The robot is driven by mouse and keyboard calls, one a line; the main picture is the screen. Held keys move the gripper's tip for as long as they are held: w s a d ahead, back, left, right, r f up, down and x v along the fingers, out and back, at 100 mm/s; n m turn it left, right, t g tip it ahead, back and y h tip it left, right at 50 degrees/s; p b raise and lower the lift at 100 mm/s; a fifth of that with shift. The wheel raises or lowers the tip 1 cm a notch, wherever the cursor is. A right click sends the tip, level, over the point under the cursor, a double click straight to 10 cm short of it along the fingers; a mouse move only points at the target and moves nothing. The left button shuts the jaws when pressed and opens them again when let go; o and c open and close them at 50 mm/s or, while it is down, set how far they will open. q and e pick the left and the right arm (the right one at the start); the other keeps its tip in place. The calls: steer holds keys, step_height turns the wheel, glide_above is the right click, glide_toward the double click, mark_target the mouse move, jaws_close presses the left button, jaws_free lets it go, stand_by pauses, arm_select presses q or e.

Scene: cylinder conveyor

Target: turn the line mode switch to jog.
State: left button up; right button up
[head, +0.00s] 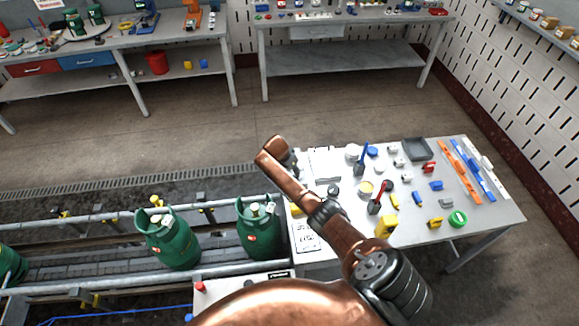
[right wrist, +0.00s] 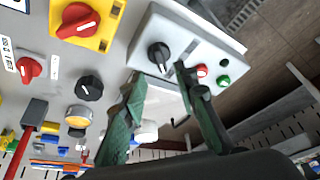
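In the head view my copper arm crosses the table's left part and hides the gripper and box. My left gripper is out of view.
The white table (head: 475,215) holds many small parts and tools. Other knobs stand near the box: a red one on a yellow plate (right wrist: 100,38), a smaller red one (right wrist: 28,68) and a black one (right wrist: 89,88). Green gas cylinders (head: 172,240) stand on the conveyor at left.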

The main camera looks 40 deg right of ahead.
steer(key=v, duration=0.5)
steer(key=shift+a+r, duration=0.1)
steer(key=shift+r, duration=0.05)
stand_by(0.3)
